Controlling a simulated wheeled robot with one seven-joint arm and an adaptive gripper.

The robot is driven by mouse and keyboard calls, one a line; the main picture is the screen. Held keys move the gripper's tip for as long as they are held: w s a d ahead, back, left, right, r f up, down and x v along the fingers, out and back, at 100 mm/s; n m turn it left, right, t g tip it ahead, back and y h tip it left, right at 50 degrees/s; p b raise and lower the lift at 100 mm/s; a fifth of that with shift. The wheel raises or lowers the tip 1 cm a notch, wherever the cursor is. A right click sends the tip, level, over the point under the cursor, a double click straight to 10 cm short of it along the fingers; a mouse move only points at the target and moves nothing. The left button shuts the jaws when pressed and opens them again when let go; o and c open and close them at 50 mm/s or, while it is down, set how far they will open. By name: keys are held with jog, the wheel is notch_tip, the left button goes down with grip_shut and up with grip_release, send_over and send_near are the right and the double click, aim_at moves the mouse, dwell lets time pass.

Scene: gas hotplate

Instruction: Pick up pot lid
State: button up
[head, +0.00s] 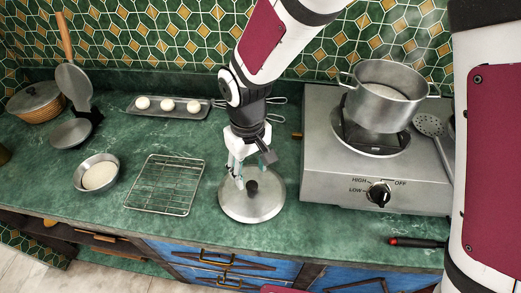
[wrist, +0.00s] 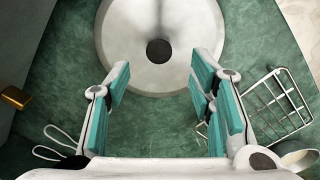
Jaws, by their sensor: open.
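The pot lid (head: 251,205) is a round, shiny metal disc with a dark knob, lying flat on the green counter in front of the hotplate's left side. In the wrist view the lid (wrist: 125,42) fills the top middle, with its dark round knob (wrist: 160,51) near its centre. My gripper (head: 245,180) is above the lid in the head view, close to the knob. In the wrist view my gripper (wrist: 158,85) is open, its teal-padded fingers wide apart with nothing between them. The knob appears beyond the fingertips, roughly centred between them.
A gas hotplate (head: 325,185) with a steaming pot (head: 385,108) stands to the right. A wire rack (head: 165,185) and a bowl of white contents (head: 97,174) are to the left. A tray (head: 140,112) with white balls lies behind.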

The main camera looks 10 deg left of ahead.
aim_at(252, 185)
jog(key=shift+d+f, duration=0.15)
jog(key=shift+f, duration=2.6)
grip_shut()
